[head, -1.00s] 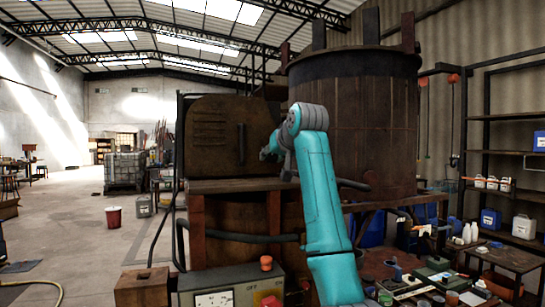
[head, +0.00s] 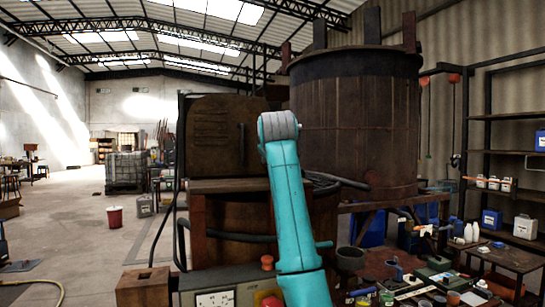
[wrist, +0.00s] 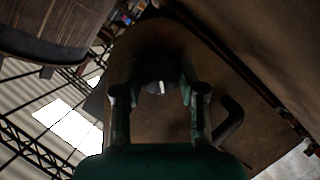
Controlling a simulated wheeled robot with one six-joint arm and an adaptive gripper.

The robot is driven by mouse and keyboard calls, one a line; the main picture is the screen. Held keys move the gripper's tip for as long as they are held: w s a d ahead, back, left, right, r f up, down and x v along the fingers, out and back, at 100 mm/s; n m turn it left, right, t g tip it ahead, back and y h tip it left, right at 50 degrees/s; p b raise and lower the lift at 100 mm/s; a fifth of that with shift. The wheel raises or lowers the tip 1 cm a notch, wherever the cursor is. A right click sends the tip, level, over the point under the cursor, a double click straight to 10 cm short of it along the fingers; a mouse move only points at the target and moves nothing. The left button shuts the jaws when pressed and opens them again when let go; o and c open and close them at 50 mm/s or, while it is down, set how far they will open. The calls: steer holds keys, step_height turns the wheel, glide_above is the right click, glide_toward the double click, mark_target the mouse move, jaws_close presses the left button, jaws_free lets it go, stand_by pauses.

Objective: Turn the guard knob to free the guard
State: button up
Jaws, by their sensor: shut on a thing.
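The guard (head: 215,125) is a brown upright panel with louvre slots and a dark bar handle (head: 242,143), in front of the vats. In the wrist view the guard's brown face (wrist: 200,75) fills the middle, with its bent handle (wrist: 230,120) to the right of my fingers. The guard knob (wrist: 155,87) shows as a small dark round shape with a light mark. My gripper (wrist: 159,90) has a finger on each side of the knob and is shut on it. In the head view my teal arm hides the gripper and the knob. The knob's turn angle is unclear.
A large wooden vat (head: 355,125) stands right of the guard. A control box (head: 225,292) with a red button lies below, beside a brown box (head: 143,288). A cluttered workbench (head: 375,265) is at the lower right. The floor at left is mostly open.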

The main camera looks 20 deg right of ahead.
steer(key=n, duration=0.1)
steer(key=n+h, duration=0.1)
steer(key=n, duration=0.1)
steer(key=shift+a+f+t+h, duration=0.1)
steer(key=shift+f+t+h, duration=0.05)
steer(key=shift+t+h, duration=0.2)
steer(key=shift+n+t+h, duration=0.45)
steer(key=shift+n+t, duration=0.1)
steer(key=shift+n, duration=1.05)
steer(key=o, duration=1.1)
steer(key=shift+o, duration=0.2)
steer(key=v, duration=1.2)
steer(key=shift+f, duration=0.15)
steer(key=shift+a, duration=0.1)
